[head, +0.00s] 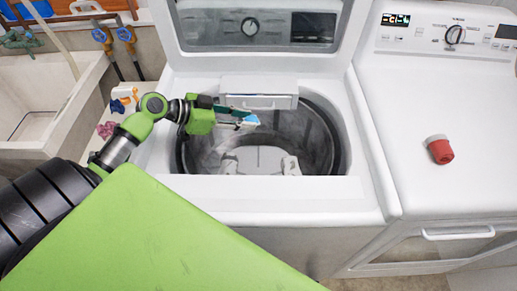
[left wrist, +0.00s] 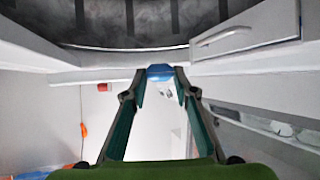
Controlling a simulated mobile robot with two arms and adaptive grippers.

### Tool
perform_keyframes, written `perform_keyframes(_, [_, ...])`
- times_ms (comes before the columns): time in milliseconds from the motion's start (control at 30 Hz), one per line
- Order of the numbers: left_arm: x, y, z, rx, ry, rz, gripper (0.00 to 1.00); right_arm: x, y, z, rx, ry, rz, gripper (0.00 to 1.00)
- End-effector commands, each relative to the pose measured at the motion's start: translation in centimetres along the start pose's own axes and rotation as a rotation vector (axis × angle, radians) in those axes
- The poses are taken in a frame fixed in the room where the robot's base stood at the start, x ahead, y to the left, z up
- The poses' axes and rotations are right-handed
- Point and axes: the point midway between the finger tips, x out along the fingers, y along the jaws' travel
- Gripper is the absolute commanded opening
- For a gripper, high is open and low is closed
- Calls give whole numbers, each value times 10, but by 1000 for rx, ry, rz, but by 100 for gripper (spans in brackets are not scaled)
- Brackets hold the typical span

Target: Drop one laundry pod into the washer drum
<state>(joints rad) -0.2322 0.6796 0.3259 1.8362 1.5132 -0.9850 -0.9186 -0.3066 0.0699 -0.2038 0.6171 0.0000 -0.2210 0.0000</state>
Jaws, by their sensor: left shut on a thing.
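The laundry pod (head: 250,120), blue and white, is held at the tips of my left gripper (head: 241,120). In the left wrist view, the pod (left wrist: 159,72) sits between the two fingertips, which are shut on it. The gripper and pod are above the open washer drum (head: 319,135), toward its back left part. The drum is dark grey with a pale agitator (head: 258,160) at its middle. The pod appears apart from the drum walls. My right gripper is not in view.
The washer's lid (head: 262,62) stands open behind the drum. A white dispenser drawer (head: 258,100) is at the drum's back rim. A sink (head: 38,110) stands at left.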

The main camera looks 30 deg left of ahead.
Motion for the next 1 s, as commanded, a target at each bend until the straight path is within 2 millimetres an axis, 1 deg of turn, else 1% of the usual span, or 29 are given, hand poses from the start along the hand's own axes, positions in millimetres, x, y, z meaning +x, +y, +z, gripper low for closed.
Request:
perform_keyframes(33, [6,0,10,-2,0,0,13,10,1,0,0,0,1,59])
perform_keyframes(200, [13,0,24,-1,0,-1,13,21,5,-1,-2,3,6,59])
perform_keyframes(300, [15,0,27,1,0,-1,13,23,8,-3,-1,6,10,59])
perform_keyframes(533, [15,0,27,1,0,-1,13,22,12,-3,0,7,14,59])
perform_keyframes(567, [15,0,27,0,0,-1,29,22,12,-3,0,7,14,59])
perform_keyframes(600, [15,0,27,0,0,-1,39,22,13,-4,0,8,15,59])
perform_keyframes(633, [15,0,27,0,0,-1,46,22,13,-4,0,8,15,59])
perform_keyframes(1000, [13,0,27,0,0,-1,46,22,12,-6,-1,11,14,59])
